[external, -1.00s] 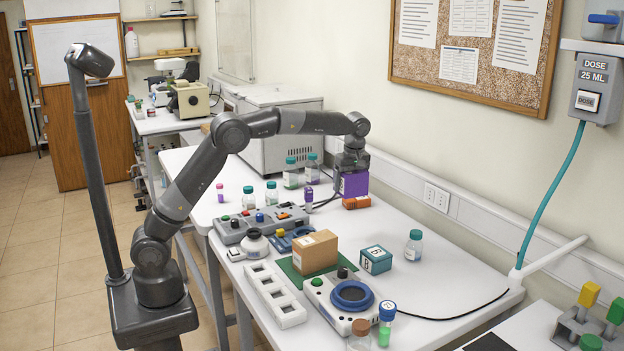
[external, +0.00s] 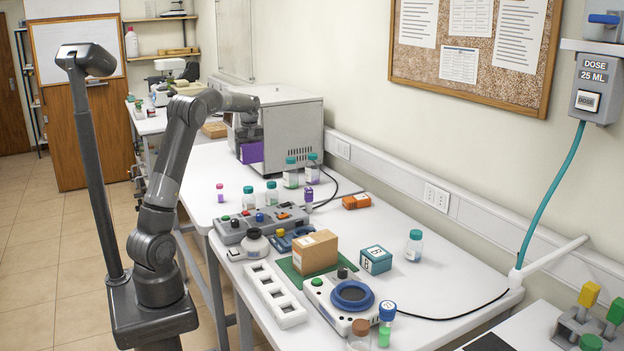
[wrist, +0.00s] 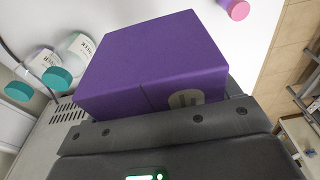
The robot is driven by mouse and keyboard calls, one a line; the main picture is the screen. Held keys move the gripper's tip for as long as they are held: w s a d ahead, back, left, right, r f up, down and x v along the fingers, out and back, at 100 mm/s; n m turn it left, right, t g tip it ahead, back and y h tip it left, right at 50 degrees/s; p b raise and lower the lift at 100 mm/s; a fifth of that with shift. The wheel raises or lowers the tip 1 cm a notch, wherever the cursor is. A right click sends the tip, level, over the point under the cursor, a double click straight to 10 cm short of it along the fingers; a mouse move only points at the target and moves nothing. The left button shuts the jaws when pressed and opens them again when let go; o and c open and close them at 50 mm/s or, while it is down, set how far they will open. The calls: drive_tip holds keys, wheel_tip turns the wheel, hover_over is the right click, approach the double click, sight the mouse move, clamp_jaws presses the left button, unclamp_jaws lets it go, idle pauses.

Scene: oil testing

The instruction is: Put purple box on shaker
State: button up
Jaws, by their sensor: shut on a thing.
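The purple box (external: 251,153) is held in my gripper (external: 247,138), which is shut on it. It hangs in front of the large grey cabinet, towards the far left end of the bench, and seems to be in the air. In the wrist view the purple box (wrist: 155,62) fills the middle, with a pale round mark near the gripper (wrist: 165,105); the fingertips are hidden. A white device with a blue ring (external: 350,295) at the bench front may be the shaker, but I cannot be sure. It lies far from the box.
A grey cabinet (external: 291,135) stands behind the box. Teal-capped bottles (external: 290,174) stand close to its right. A button panel (external: 262,223), a brown box (external: 315,250), a teal box (external: 375,260) and an orange box (external: 357,201) occupy the bench. The bench's far left is mostly clear.

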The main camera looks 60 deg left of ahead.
drive_tip(key=s+a, duration=0.8)
drive_tip(key=s, duration=0.2)
drive_tip(key=s+a+f, duration=0.2)
drive_tip(key=a+f, duration=0.1)
drive_tip(key=f, duration=0.1)
drive_tip(key=s+a+f, duration=0.1)
drive_tip(key=a+f, duration=0.3)
drive_tip(key=s+a+f, duration=0.2)
drive_tip(key=a+f, duration=0.1)
drive_tip(key=f, duration=0.1)
drive_tip(key=shift+s+a+f, duration=0.15)
drive_tip(key=shift+s+a, duration=0.15)
drive_tip(key=shift+s, duration=0.05)
drive_tip(key=shift+f, duration=2)
drive_tip(key=o, duration=1)
drive_tip(key=shift+f, duration=0.15)
drive_tip(key=shift+c, duration=0.2)
wheel_tip(320, 180, up, 12)
drive_tip(key=d, duration=0.1)
drive_tip(key=shift+d, duration=0.4)
